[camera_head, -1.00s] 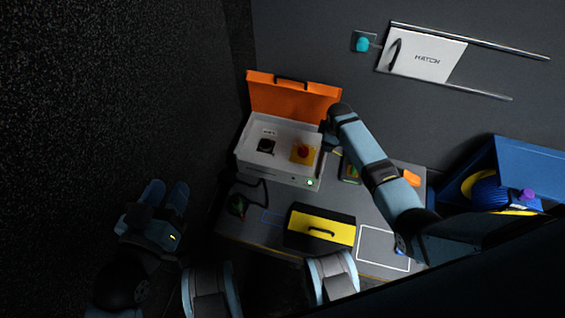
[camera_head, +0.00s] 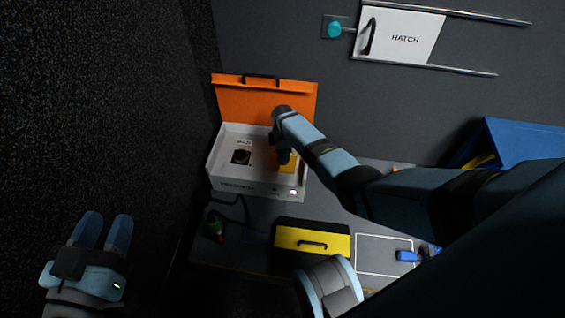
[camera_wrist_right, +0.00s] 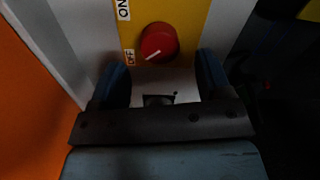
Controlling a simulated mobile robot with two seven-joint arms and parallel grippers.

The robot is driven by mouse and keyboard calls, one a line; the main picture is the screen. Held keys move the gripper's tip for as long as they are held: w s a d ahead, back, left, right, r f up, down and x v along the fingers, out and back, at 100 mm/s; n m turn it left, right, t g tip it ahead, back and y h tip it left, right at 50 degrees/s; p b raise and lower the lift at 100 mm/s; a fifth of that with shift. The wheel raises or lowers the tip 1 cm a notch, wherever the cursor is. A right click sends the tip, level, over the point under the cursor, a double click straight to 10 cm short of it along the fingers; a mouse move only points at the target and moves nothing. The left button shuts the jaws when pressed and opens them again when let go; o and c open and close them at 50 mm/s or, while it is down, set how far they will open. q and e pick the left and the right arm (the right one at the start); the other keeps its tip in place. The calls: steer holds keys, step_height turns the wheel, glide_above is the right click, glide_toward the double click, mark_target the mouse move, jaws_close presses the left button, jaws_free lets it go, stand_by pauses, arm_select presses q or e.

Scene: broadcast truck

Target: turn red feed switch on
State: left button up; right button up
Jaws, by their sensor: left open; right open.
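The red feed switch is a round red knob (camera_wrist_right: 158,42) on a yellow plate (camera_wrist_right: 190,20) in the right wrist view. Its white pointer line aims at the OFF label (camera_wrist_right: 130,57); the ON label (camera_wrist_right: 123,9) is above. My right gripper (camera_wrist_right: 162,72) is open, its fingers spread to either side below the knob, with nothing between them. In the head view the right gripper (camera_head: 283,155) covers the knob, and part of the yellow plate (camera_head: 290,165) shows inside the white case (camera_head: 232,182). My left gripper (camera_head: 105,228) is open and empty at lower left.
The case's orange lid (camera_head: 240,100) stands open behind. A black dial (camera_head: 241,157) sits left of the plate. A yellow-fronted box (camera_head: 300,239) and a blue item (camera_head: 406,256) are on the table in front. A dark wall closes the left side.

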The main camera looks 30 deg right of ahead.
step_height(320, 180, down, 3)
steer(key=shift+f+b, duration=0.1)
steer(key=shift+b, duration=0.55)
steer(key=shift+f+b, duration=0.3)
steer(key=shift+f, duration=0.1)
arm_select(q)
steer(key=shift+w+a+r+m+t, duration=0.25)
steer(key=shift+w+a+m+t, duration=0.25)
steer(key=shift+m, duration=0.4)
steer(key=shift+w+d, duration=0.1)
arm_select(e)
steer(key=c, duration=0.9)
